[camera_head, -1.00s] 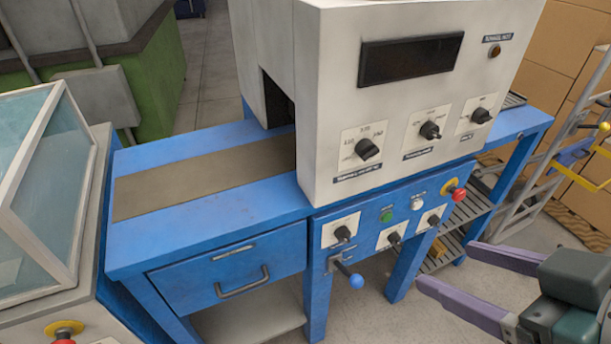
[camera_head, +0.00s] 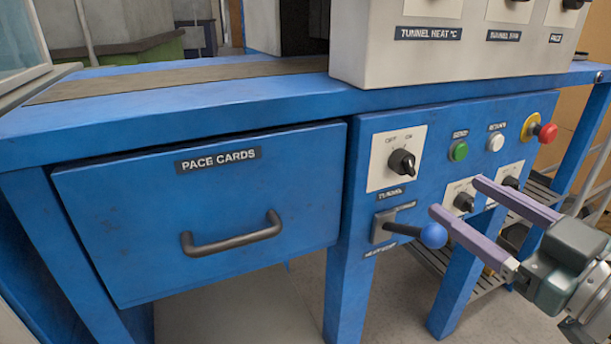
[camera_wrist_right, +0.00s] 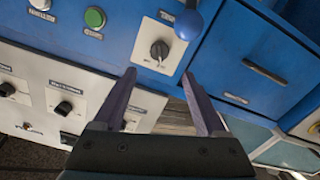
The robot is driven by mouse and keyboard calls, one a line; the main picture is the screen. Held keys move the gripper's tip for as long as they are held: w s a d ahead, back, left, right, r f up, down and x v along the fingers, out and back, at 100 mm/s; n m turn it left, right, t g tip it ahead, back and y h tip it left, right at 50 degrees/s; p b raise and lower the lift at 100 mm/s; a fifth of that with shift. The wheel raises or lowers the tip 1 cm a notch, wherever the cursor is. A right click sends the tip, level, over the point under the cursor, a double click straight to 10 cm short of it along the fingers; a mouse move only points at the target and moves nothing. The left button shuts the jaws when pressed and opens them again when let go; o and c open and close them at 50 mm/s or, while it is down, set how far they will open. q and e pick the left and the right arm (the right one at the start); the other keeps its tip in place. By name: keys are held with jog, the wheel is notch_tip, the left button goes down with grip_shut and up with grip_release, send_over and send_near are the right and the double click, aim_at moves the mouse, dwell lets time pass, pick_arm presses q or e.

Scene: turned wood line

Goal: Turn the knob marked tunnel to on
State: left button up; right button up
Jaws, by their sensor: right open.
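The tunnel knob (camera_head: 402,162) is a black rotary knob on a white plate marked OFF and ON, with a TUNNEL label (camera_head: 390,195) below it. I cannot tell clearly which mark its pointer faces. My right gripper (camera_head: 457,197) is open and empty, to the lower right of the knob and apart from it. In the right wrist view the tunnel knob (camera_wrist_right: 159,50) lies beyond the open fingers (camera_wrist_right: 163,84), which do not touch it. My left gripper is out of view.
A lever with a blue ball (camera_head: 433,235) sticks out just below the knob. A green button (camera_head: 458,151), a white button (camera_head: 495,142) and a red stop button (camera_head: 546,132) sit to the right. Another knob (camera_head: 464,201) is near my fingers. A drawer (camera_head: 200,215) is left.

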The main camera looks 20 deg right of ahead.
aim_at(412, 167)
jog(key=w+b, duration=0.1)
jog(key=w, duration=0.2)
jog(key=w+b, duration=0.1)
jog(key=w, duration=0.6)
jog(key=shift+a+b, duration=0.35)
jog(key=shift+b, duration=0.05)
jog(key=shift+c, duration=0.3)
jog(key=shift+s, duration=0.1)
jog(key=c, duration=0.3)
grip_shut()
